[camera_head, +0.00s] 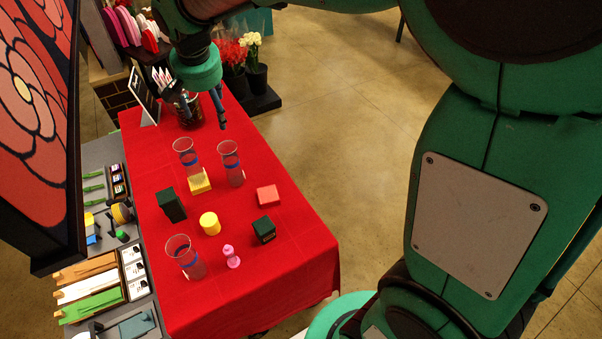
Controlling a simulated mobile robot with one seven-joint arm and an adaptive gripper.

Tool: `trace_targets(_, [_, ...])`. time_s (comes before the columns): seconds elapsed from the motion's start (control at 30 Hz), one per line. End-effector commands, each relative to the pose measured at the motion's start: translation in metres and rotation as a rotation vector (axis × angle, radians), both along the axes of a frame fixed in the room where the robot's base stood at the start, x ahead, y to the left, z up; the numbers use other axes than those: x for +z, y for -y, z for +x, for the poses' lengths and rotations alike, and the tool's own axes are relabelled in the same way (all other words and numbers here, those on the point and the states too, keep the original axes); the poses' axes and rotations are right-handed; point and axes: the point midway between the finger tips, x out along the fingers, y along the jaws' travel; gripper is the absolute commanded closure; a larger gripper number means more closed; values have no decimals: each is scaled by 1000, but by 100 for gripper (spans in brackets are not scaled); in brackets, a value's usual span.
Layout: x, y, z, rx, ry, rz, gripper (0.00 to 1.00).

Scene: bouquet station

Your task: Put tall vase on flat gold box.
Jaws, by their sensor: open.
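Three clear vases with blue bands stand upright on the red table. One vase (185,153) is at the flat gold box (201,184); its base appears to rest on the box top. A second vase (230,163) stands just right of it, apart from the box. A third vase (185,258) stands near the front left. They look alike in height, so I cannot tell surely which is the tall vase. My gripper (207,118) is open above the far end of the table, beyond the vases and apart from them. One finger shows clearly.
A dark green block (171,205), yellow cylinder (210,223), red block (268,195), dark green cube (264,230) and pink piece (231,256) stand on the table. A dark jar (187,111) and sign (144,98) are at the far end. The front right is clear.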

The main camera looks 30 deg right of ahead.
Motion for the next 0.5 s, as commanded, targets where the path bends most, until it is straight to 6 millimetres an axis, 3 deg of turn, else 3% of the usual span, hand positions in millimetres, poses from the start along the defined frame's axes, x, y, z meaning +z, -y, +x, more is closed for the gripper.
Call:
trace_targets(0.23, [34,27,-72,59,37,-5,25])
trace_targets(0.5, [51,49,-149,125,75,-18,25])
